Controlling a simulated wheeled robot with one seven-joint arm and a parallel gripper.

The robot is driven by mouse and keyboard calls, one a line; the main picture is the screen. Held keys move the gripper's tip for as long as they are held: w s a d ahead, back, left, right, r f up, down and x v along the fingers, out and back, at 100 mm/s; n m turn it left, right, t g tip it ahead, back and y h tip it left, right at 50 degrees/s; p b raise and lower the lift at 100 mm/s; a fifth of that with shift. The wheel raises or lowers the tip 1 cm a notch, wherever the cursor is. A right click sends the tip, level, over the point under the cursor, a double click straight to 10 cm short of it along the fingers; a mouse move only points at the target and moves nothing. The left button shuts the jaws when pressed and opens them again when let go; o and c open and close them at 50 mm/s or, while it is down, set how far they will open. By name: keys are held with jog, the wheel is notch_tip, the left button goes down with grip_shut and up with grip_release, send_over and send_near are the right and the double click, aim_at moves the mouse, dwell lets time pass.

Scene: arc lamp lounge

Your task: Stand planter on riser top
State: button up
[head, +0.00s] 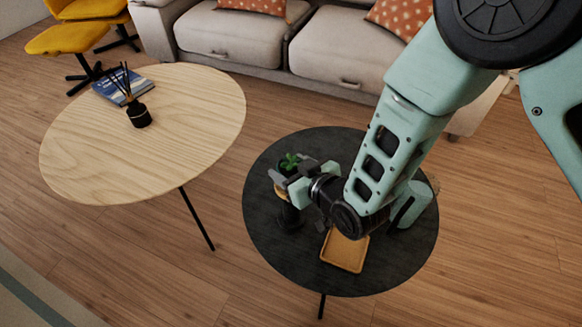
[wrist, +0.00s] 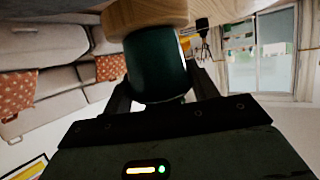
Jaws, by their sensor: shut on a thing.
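The planter, a dark green pot (wrist: 160,65) with a small green plant (head: 290,161), is held upright over the left part of the dark round table. My gripper (head: 291,174) is shut on its sides, and the fingers hide most of the pot in the head view. The riser has a round, light wooden top (head: 281,193) above a dark lower part (head: 290,217). In the wrist view, which is upside down, the wooden top (wrist: 145,13) lies directly against or just under the pot's base. I cannot tell whether they touch.
The dark round table (head: 270,245) also bears a square wooden tray (head: 344,251) near its front. A grey-green cylinder (head: 410,206) shows at its right, partly behind my arm. A pale wooden table (head: 90,150) at left holds a reed diffuser (head: 139,115) and a book (head: 115,84).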

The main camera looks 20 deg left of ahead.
jog(key=shift+f, duration=0.2)
jog(key=o, duration=1.1)
